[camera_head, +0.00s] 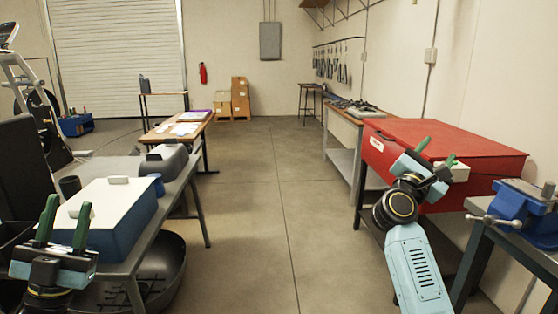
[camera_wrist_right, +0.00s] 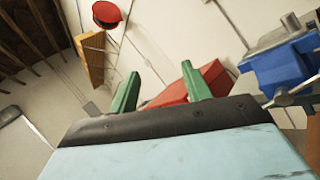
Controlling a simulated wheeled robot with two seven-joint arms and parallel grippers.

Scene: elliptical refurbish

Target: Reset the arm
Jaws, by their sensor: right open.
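My left gripper (camera_head: 68,212) is at the lower left in the head view. Its two green fingers point up and stand apart, with nothing seen held between them. It is in front of a blue box with a white lid (camera_head: 118,205) on the left bench. My right gripper (camera_head: 436,153) is raised at the right, in front of the red box (camera_head: 470,140). Its green fingers are spread and empty. They also show apart in the right wrist view (camera_wrist_right: 160,78), with the red box (camera_wrist_right: 172,93) beyond them.
A blue vise (camera_head: 525,205) stands on a bench at the right, near my right arm; it also shows in the right wrist view (camera_wrist_right: 280,68). A grey bench (camera_head: 180,190) is at the left. The floor aisle (camera_head: 275,210) between the benches is clear.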

